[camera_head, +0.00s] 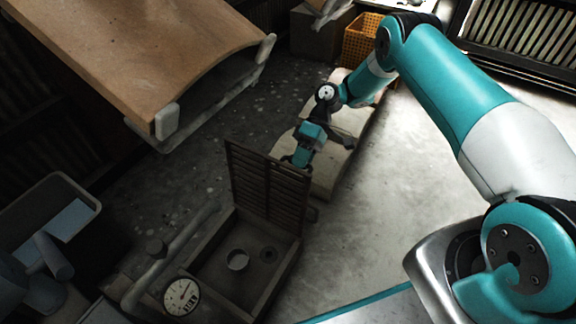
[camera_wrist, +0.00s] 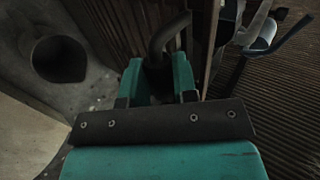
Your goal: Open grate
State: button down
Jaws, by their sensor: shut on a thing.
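The grate (camera_head: 268,187) is a dark slatted panel standing raised, nearly upright, at the back edge of an open box (camera_head: 215,270) in the head view. In the wrist view its brown slats (camera_wrist: 120,30) rise just beyond my gripper. My gripper (camera_head: 302,160) is at the grate's upper right corner in the head view. In the wrist view the teal fingers of my gripper (camera_wrist: 160,85) are shut on a dark curved handle (camera_wrist: 168,35) at the grate. The exact contact between fingers and handle is partly hidden in shadow.
A pipe with a round gauge (camera_head: 181,297) runs along the box's left side. A large brown curved panel (camera_head: 150,50) overhangs at upper left. A grey bin (camera_head: 50,215) stands at left. Pale rounded objects (camera_head: 345,120) lie behind my gripper. The floor right of the box is clear.

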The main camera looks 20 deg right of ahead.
jog(key=shift+w+d+f, duration=0.55)
jog(key=shift+d+f, duration=0.2)
jog(key=shift+a, duration=0.1)
jog(key=c, duration=1.1)
grip_release()
jog(key=shift+o, duration=1.1)
jog(key=shift+w+r, duration=0.1)
jog(key=shift+r, duration=0.05)
jog(key=shift+r, duration=0.1)
